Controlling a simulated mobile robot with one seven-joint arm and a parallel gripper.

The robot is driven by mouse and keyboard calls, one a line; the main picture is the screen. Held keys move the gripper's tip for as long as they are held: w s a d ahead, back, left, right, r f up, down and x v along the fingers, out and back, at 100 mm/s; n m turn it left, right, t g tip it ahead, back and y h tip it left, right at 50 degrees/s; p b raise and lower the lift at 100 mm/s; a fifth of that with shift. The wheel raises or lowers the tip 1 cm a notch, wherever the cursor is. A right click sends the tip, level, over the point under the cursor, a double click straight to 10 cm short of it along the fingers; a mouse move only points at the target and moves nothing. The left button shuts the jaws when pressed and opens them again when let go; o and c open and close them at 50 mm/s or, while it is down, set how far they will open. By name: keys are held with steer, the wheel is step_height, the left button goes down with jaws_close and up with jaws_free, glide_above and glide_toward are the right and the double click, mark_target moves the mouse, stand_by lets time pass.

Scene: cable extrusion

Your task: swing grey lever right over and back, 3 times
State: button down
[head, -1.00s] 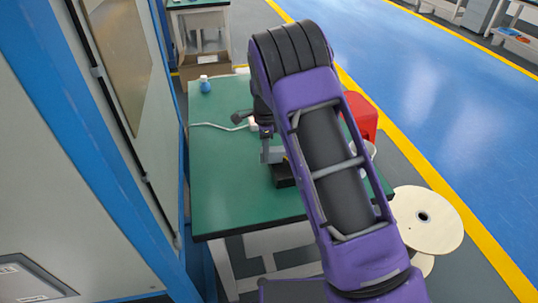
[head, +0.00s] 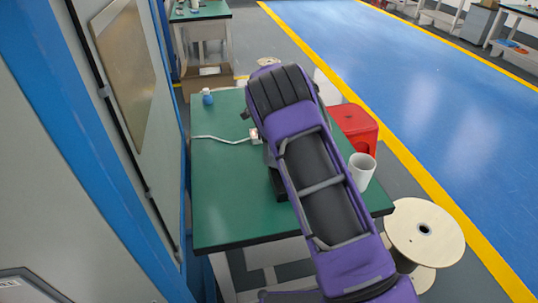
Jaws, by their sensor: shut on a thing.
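The device with the grey lever stands on the green table (head: 225,205), mostly hidden behind my purple arm. Its black base (head: 278,184) and a strip of its grey body (head: 269,156) show at the arm's left edge. The lever itself is hidden behind the arm. My gripper is hidden too, so its jaws and what they hold do not show.
A white plug with a cable (head: 254,135) lies left of the arm. A blue bottle (head: 207,98) stands at the far left of the table.

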stand_by(0.3)
steer(key=c, duration=0.5)
jaws_free()
step_height(320, 180, up, 18)
steer(key=shift+f+p, duration=0.25)
steer(key=shift+p, duration=0.2)
